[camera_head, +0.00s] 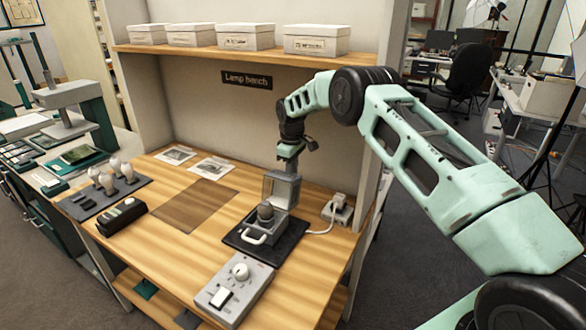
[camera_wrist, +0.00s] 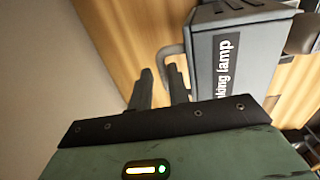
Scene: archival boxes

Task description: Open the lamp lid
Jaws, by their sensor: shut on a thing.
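The lamp housing (camera_head: 262,228) is a grey box on a black base plate (camera_head: 240,241) at the front right of the bench. Its lid (camera_head: 283,190) stands up at the back, and a dark rounded bulb (camera_head: 265,210) shows in front of it. A white loop handle (camera_head: 253,239) is on the front. My gripper (camera_head: 286,168) is at the top of the raised lid. The exact contact is partly hidden.
A control box with a dial (camera_head: 235,285) stands in front, and a white socket block (camera_head: 338,210) is to the right with a cable. A bulb tray (camera_head: 90,203) and black device (camera_head: 122,216) are on the left. A shelf with boxes (camera_head: 243,54) hangs above.

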